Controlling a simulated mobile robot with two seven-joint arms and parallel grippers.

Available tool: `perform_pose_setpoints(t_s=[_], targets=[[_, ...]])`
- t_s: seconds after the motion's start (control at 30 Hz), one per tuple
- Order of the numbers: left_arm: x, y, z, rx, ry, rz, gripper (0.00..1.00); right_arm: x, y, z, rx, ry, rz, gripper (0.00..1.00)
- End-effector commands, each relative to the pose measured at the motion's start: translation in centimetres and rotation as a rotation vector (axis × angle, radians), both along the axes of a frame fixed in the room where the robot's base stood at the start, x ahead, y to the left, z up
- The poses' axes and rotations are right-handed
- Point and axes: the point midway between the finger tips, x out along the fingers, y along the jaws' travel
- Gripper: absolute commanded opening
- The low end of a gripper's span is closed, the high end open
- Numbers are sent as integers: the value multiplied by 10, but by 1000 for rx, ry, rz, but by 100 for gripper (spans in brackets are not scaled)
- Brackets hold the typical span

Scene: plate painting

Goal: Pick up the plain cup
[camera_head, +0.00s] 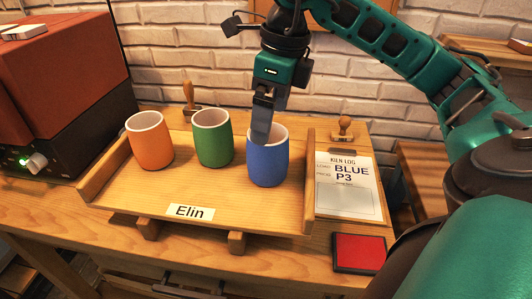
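Three cups with no visible pattern stand upright on a wooden tray (205,205) labelled "Elin": an orange cup (151,145) at left, a green cup (213,142) in the middle and a blue cup (268,165) at right. My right gripper (261,132) points down at the blue cup's rim. Its fingers overlap the rim and hide part of the cup's opening. I see the fingers nearly edge-on, so I cannot tell whether they are open or shut on the wall. My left gripper is not in view.
A log sheet (345,190) reading "BLUE P3" lies right of the tray. A red ink pad (359,252) is near the front. Wooden stamps stand behind the tray (190,97) and by the sheet (345,127). A red-brown box with a knob (65,85) fills the left.

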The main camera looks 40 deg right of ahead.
Motion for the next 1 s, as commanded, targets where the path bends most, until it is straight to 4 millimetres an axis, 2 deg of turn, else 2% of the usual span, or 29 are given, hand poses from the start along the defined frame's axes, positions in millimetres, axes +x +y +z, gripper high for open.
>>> perform_pose_setpoints(t_s=[0.03,0.27,0.6,0.9,1.0], targets=[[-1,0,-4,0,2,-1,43,1,1,-10,0,4,-1,100],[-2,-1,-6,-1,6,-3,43,3,2,-28,2,1,0,100],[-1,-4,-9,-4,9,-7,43,6,3,-73,2,2,1,100],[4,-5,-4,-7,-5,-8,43,8,4,-77,3,0,1,100],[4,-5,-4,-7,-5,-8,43,8,4,-76,3,0,1,90]])
